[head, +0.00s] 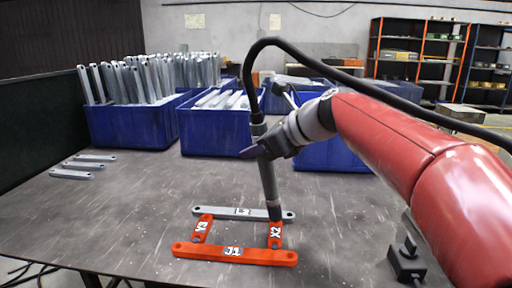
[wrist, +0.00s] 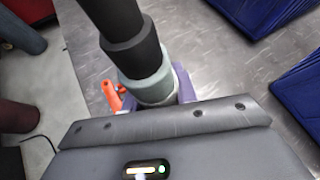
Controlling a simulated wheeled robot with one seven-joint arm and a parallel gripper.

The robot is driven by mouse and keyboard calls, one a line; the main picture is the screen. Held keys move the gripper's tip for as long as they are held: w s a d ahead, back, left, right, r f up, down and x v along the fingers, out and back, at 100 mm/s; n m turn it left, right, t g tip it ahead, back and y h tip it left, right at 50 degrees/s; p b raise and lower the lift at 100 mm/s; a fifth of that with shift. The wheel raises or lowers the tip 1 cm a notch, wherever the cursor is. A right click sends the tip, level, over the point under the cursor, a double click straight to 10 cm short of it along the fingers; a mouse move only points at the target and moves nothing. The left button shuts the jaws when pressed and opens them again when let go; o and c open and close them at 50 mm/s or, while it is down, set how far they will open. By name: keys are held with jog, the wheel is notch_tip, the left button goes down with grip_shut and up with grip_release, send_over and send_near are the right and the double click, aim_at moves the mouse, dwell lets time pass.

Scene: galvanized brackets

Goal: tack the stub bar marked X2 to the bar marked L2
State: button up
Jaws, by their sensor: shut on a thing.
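The orange stub bar marked X2 (head: 275,235) lies on the table at the right of a frame of bars. A long grey bar (head: 220,211) runs behind it and a long orange bar (head: 205,250) in front; I cannot read their marks surely, so I cannot tell which is L2. My gripper (head: 266,148) is shut on a torch (head: 268,182), held nearly upright. The torch tip is at the rear end of X2, by the grey bar; I cannot tell whether it touches. The torch (wrist: 130,35) fills the upper middle of the wrist view and hides the joint.
Blue bins (head: 130,125) with grey brackets line the table's back. Loose grey bars (head: 72,174) lie at the left. A black device (head: 407,262) sits at the right front. The table between is clear.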

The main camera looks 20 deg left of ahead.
aim_at(256, 128)
jog(key=shift+f, duration=0.45)
dwell(1.5)
notch_tip(256, 128, up, 4)
jog(key=p, duration=0.3)
jog(key=shift+f, duration=0.2)
jog(key=shift+r+b, duration=0.5)
jog(key=shift+r, duration=0.3)
